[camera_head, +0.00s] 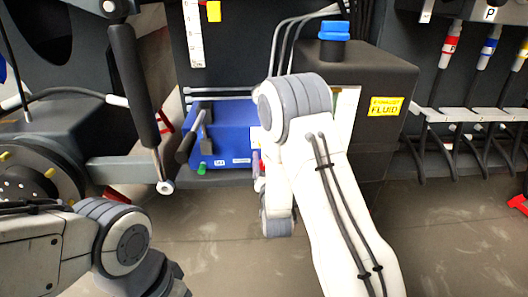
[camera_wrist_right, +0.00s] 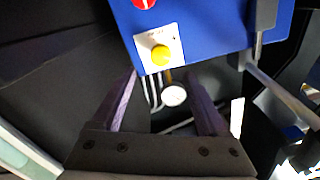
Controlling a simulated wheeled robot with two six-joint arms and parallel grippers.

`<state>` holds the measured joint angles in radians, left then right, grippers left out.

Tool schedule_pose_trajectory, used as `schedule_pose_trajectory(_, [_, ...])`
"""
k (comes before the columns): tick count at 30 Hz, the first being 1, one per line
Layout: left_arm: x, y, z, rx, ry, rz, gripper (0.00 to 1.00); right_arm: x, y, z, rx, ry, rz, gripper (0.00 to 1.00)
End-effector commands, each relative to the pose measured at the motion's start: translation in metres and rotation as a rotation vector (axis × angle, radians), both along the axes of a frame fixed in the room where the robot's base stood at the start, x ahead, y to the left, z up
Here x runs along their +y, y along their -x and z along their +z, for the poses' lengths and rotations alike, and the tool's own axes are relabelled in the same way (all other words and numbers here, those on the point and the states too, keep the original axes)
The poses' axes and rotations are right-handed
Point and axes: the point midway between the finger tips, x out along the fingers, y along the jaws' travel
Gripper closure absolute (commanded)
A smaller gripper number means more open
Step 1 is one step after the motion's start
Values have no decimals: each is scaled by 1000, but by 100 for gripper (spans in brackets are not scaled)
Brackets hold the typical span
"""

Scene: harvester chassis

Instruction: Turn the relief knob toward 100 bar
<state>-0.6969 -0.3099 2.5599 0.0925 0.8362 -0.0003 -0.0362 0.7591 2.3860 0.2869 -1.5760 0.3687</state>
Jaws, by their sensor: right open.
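The blue valve unit (camera_head: 228,135) sits in the middle of the head view, with my right arm covering its right side. In the right wrist view the unit's blue face (camera_wrist_right: 205,25) fills the top. A round yellow knob (camera_wrist_right: 162,56) sits there on a white plate (camera_wrist_right: 145,42) with small marks too small to read. I take this as the relief knob. My right gripper (camera_wrist_right: 162,78) is open and empty, its fingers pointing toward the plate's lower edge; the knob appears just beyond the fingertips, apart from them. My left gripper's fingers are out of view.
A red round part (camera_wrist_right: 144,3) is above the plate, and a pale round part (camera_wrist_right: 174,95) shows between the fingers. The dark fluid tank (camera_head: 375,75) with a blue cap (camera_head: 333,32) stands right of the unit. A black cylinder (camera_head: 133,85) hangs at its left.

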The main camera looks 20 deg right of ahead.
Motion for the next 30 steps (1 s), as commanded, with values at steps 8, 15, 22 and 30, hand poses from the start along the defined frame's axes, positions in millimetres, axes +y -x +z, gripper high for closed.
schedule_pose_trajectory(8, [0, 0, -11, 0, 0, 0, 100, -13, -49, 0, -4, 0, -1, 23])
schedule_pose_trajectory(15, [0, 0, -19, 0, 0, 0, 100, -21, -83, 0, 0, 1, 1, 23])
schedule_pose_trajectory(22, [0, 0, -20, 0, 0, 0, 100, -23, -92, 1, 2, 1, 2, 23])
schedule_pose_trajectory(30, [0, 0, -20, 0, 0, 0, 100, -23, -92, 1, 2, 1, 2, 54])
